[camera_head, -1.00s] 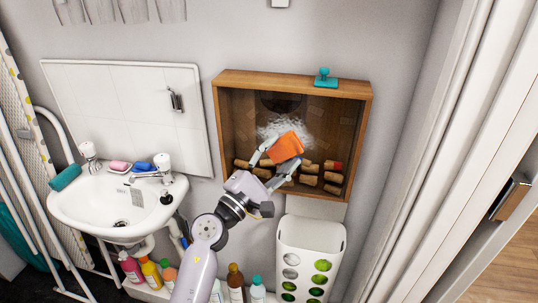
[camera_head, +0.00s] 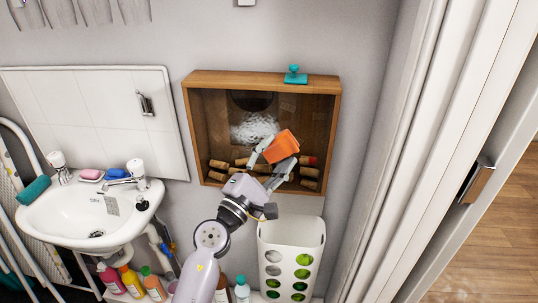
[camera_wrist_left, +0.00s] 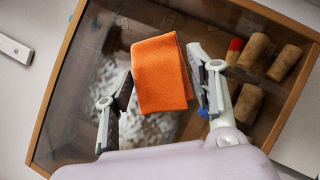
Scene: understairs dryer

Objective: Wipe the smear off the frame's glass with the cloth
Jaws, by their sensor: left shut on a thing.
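The wooden frame (camera_head: 189,125) hangs on the wall with a glass front and corks behind it. A whitish smear (camera_head: 252,128) lies on the glass, left of the cloth; in the left wrist view the smear (camera_wrist_left: 105,85) shows behind and left of the cloth. The orange cloth (camera_head: 281,146) is folded into a small pad. My left gripper (camera_head: 272,154) is shut on it, with a finger on each side in the left wrist view (camera_wrist_left: 162,88). The cloth is in front of the lower right part of the glass; I cannot tell whether it touches. My right gripper is not in view.
A teal stamp-like object (camera_head: 295,76) stands on the frame's top edge. A white basket (camera_head: 291,235) with round holes stands below. A sink (camera_head: 88,212) is at left, with several bottles (camera_head: 130,281) under it. A white door frame (camera_head: 410,150) bounds the right.

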